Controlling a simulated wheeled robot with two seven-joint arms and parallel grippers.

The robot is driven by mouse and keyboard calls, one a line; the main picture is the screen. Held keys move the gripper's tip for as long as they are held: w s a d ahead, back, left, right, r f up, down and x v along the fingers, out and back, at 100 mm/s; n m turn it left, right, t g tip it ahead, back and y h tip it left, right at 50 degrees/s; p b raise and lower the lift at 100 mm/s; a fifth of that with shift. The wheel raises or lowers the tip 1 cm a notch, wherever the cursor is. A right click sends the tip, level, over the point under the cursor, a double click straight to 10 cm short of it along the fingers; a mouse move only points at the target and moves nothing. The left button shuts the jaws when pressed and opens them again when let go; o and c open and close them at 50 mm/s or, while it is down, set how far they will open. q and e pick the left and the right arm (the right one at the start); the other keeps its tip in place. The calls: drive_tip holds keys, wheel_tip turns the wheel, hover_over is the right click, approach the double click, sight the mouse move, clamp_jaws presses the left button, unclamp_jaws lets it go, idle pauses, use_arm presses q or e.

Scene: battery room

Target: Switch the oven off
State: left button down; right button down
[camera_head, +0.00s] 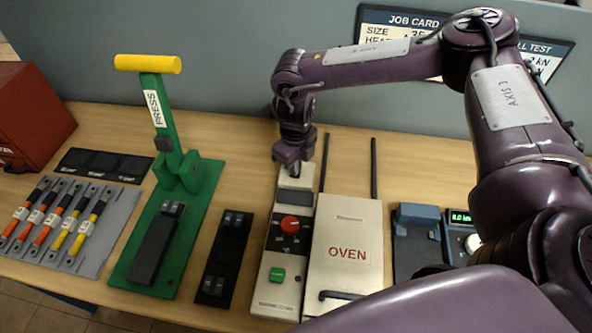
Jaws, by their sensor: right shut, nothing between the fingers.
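The oven (345,235) is a cream box with red OVEN lettering and a dark handle at its front edge. Left of it stands a narrow cream control panel (272,295) with a red dial (290,224), a green button (277,275) and a grey display window (295,197) near the top. My right gripper (292,167) is shut and empty, pointing down at the panel's far end, beyond the dial and button. It hides part of that end; I cannot tell whether it touches. My left gripper is not in view.
A green press (172,235) with a yellow handle stands left, near a grey rack (75,225) of coloured cable pieces. A black tray (224,258) lies between press and panel. Dark devices (417,240) stand right of the oven. Two thin dark rods rise behind the oven.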

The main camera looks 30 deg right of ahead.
drive_tip(key=shift+w+r+p, duration=0.1)
drive_tip(key=shift+r+p, duration=0.85)
drive_tip(key=shift+p, duration=0.05)
wheel_tip(320, 180, up, 2)
drive_tip(key=shift+r+p, duration=0.1)
drive_tip(key=shift+p, duration=0.8)
drive_tip(key=shift+r+p, duration=1.15)
drive_tip(key=shift+r, duration=0.2)
drive_tip(key=shift+f, duration=0.1)
